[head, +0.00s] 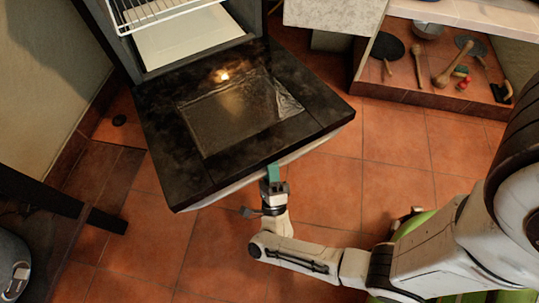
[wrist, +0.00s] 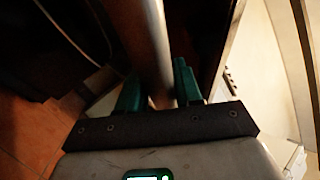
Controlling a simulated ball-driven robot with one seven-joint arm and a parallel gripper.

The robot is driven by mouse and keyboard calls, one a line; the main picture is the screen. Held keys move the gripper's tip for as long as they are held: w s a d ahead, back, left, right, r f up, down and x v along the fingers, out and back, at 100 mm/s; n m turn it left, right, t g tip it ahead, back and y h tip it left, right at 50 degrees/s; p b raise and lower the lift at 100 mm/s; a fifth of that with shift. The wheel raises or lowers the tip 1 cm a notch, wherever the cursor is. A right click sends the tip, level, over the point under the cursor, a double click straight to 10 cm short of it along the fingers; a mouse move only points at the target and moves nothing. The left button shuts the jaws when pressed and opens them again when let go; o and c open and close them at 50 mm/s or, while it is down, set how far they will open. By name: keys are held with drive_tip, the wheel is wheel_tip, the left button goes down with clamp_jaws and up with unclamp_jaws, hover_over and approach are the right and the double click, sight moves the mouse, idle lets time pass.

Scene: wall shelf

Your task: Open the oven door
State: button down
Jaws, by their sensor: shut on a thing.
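The black oven door (head: 225,120) hangs open in the head view, tipped down and out from the oven, with its glass-panelled inner face turned up. My gripper (head: 273,172) is at the door's front edge, below it in the picture. In the wrist view, the green fingers of my gripper (wrist: 157,90) lie on either side of a pale metal bar, the door handle (wrist: 151,35), and are shut on it. In the head view the handle is mostly hidden under the door's edge.
A wire rack (head: 160,12) shows inside the oven cavity. A low shelf (head: 430,93) with pans and utensils stands at the right. A dark table leg (head: 60,200) and a round grey object (head: 12,268) are at the left. Tiled floor (head: 330,200) is clear in front.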

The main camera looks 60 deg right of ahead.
drive_tip(key=shift+s+a+f, duration=0.25)
drive_tip(key=shift+f, duration=0.25)
drive_tip(key=c, duration=1)
unclamp_jaws()
drive_tip(key=shift+o, duration=0.6)
drive_tip(key=shift+w, duration=0.1)
drive_tip(key=shift+d, duration=0.1)
